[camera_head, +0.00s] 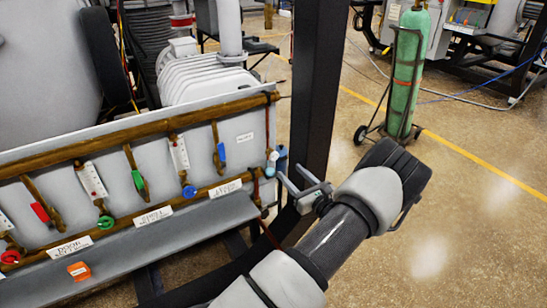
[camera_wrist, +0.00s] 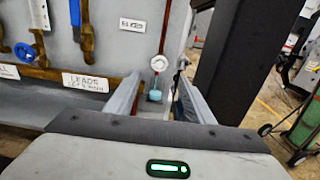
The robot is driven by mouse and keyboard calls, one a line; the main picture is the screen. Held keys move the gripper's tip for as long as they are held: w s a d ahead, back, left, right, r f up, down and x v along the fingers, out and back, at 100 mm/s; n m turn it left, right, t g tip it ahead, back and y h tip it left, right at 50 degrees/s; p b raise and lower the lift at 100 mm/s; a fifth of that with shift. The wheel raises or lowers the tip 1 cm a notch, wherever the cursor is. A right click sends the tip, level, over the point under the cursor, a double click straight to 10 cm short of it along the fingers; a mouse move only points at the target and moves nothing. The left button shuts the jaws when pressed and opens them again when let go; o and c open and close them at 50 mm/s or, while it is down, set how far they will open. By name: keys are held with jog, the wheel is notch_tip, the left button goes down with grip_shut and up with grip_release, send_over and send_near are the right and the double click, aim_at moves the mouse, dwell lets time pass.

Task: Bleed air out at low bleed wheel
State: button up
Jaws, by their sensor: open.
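A small round white wheel (camera_wrist: 159,63) is on a thin reddish vertical pipe in the wrist view. A small blue-teal fitting (camera_wrist: 154,95) is below it. Both also show at the panel's right end in the head view, the white wheel (camera_head: 273,155) above the blue fitting (camera_head: 270,171). No readable label says which is the low bleed wheel. My gripper (camera_head: 289,171) is open and empty, just right of these parts. In the wrist view the fingers of my gripper (camera_wrist: 158,80) point toward the panel, with the wheel and fitting seen between them. Contact cannot be told.
The grey valve panel (camera_head: 200,137) carries brown pipes and several coloured handles and wheels. A grey ledge (camera_head: 140,236) runs below. A dark post (camera_head: 312,90) stands close beside my gripper. A green cylinder (camera_head: 408,70) on a cart stands behind; open floor lies right.

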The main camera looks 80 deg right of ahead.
aim_at(275, 157)
jog(key=x, duration=1.2)
jog(key=shift+w+b, duration=0.25)
jog(key=shift+b, duration=0.05)
jog(key=c, duration=1)
